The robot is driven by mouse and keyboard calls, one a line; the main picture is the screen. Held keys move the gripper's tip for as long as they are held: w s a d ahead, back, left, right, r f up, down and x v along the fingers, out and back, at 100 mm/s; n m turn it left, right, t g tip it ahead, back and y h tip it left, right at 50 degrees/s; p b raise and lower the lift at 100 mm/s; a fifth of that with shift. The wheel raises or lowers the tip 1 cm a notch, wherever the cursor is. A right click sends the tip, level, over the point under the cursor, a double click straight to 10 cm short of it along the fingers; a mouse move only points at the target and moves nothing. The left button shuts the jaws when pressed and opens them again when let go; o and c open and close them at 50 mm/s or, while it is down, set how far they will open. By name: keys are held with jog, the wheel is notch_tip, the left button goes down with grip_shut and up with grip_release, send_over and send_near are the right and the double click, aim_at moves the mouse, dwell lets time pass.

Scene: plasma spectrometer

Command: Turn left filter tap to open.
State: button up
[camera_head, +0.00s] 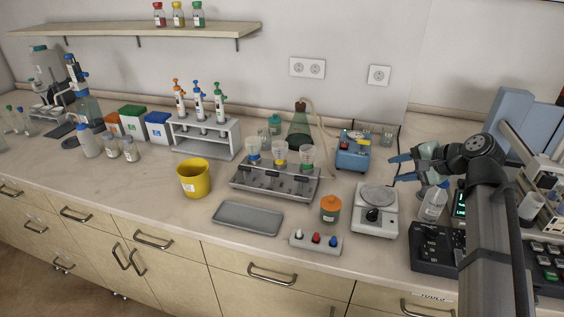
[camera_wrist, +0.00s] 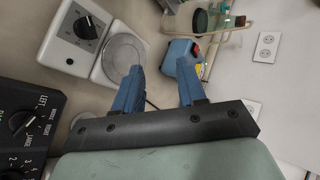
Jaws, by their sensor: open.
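The metal filter stand (camera_head: 262,191) is at the middle of the bench in the head view and carries three clear funnels. The left funnel (camera_head: 252,147) has a blue band, the middle one yellow, the right one green. The taps below the funnels are too small to tell their setting. My gripper (camera_head: 394,169) is open and empty, well to the right of the stand, above the bench beyond the white hotplate. Its two blue fingers also show in the wrist view (camera_wrist: 158,68), apart with nothing between them. I cannot make out the left tap in the wrist view.
A blue pump box (camera_head: 352,152) and the white hotplate (camera_head: 376,222) stand between my gripper and the filter stand. An orange-capped jar (camera_head: 330,209), a switch block (camera_head: 315,243), a grey tray (camera_head: 247,217) and a yellow bucket (camera_head: 194,179) are around the stand. A green flask (camera_head: 299,128) is behind it.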

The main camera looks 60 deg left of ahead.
jog(key=s+a+r+m+g+h, duration=0.1)
jog(key=s+a+m+h, duration=0.1)
jog(key=s+a, duration=0.6)
jog(key=s+a+m+g+h, duration=0.1)
jog(key=s+a+m, duration=0.3)
jog(key=a, duration=0.7)
jog(key=m+h, duration=0.4)
send_near(245, 167)
jog(key=shift+t, duration=0.4)
jog(key=x, duration=0.8)
jog(key=shift+s+r, duration=0.1)
jog(key=shift+s, duration=0.2)
grip_shut()
